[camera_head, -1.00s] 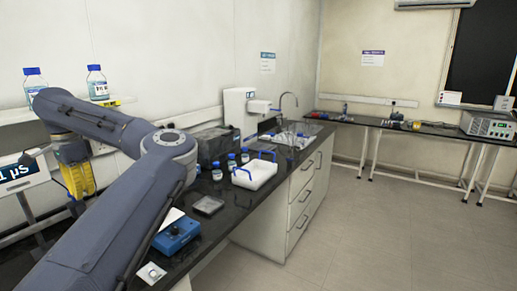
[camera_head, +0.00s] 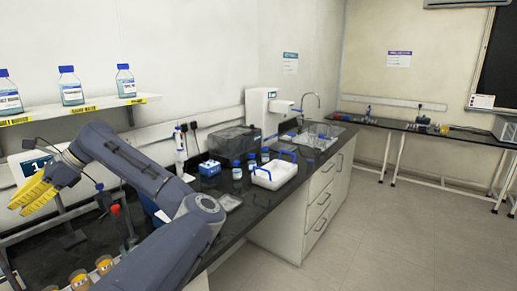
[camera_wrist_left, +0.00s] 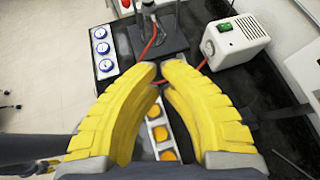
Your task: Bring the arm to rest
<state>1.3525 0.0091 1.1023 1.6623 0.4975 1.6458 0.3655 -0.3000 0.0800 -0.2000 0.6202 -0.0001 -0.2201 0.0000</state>
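My left gripper (camera_head: 36,190) has yellow fingers and is at the left of the head view, raised over the bench below the bottle shelf. In the left wrist view my left gripper (camera_wrist_left: 159,72) shows its two curved fingers with the tips almost meeting. Nothing is held between them. Behind the fingers, lower down, is a row of orange-topped vials (camera_wrist_left: 161,134). My left arm is bent at the elbow.
A shelf (camera_head: 108,104) holds several bottles. A white device (camera_wrist_left: 236,41) and dark stand (camera_wrist_left: 158,38) are near the gripper.

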